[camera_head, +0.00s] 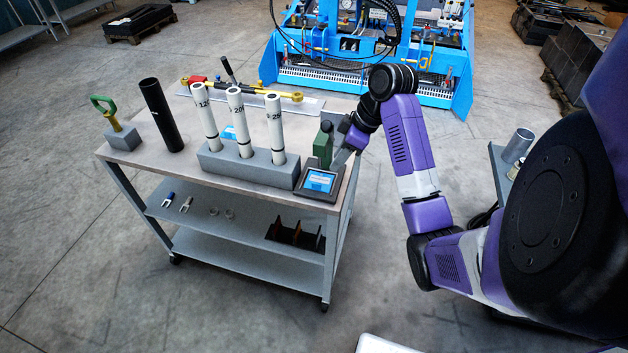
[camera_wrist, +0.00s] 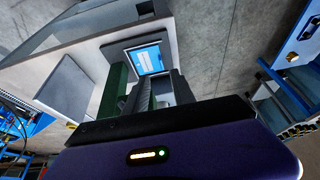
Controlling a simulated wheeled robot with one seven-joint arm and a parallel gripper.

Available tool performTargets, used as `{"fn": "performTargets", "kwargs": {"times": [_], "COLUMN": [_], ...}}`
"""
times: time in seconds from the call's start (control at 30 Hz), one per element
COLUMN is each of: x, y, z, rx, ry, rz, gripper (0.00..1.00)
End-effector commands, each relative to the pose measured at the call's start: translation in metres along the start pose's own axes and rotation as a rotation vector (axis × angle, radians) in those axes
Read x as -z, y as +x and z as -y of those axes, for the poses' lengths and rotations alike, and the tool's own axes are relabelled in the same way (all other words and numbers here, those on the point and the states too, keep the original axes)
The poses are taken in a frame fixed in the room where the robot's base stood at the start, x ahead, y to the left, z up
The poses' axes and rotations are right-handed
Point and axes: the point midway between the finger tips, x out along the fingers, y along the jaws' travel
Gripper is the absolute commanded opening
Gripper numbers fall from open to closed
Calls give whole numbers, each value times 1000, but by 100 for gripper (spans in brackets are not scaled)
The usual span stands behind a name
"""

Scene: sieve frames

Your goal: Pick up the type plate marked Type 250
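No plate with a readable "Type 250" mark shows in either view. A dark rack (camera_head: 295,236) with several thin upright pieces sits at the right of the trolley's middle shelf; any marks on them are too small to read. My gripper (camera_head: 343,160) is at the right end of the trolley top, beside a green upright tool (camera_head: 323,146) and behind a dark device with a blue screen (camera_head: 319,181). In the wrist view, my gripper (camera_wrist: 162,92) shows two dark fingers with an empty gap, the green tool (camera_wrist: 112,92) close at their left and the screen device (camera_wrist: 149,58) beyond.
The trolley top (camera_head: 142,150) carries a grey block (camera_head: 245,170) with three white marked tubes, a black tube (camera_head: 161,115) and a green-yellow handle tool (camera_head: 105,112). Small fork-shaped parts (camera_head: 186,204) lie on the middle shelf. A blue machine (camera_head: 365,60) stands behind. Floor in front is clear.

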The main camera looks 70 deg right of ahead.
Motion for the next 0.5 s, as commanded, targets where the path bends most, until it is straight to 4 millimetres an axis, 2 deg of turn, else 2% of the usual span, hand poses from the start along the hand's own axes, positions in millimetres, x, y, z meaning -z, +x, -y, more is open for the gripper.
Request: {"fn": "performTargets", "kwargs": {"times": [0.03,0.2,0.33,0.5], "x": [-1,-2,-1,0], "y": [12,37,52,59], "z": [1,1,1,1], "rx": [3,2,2,1], "ry": [-2,-2,-2,-2], "rz": [0,-1,0,-1], "gripper": [31,31,31,31]}}
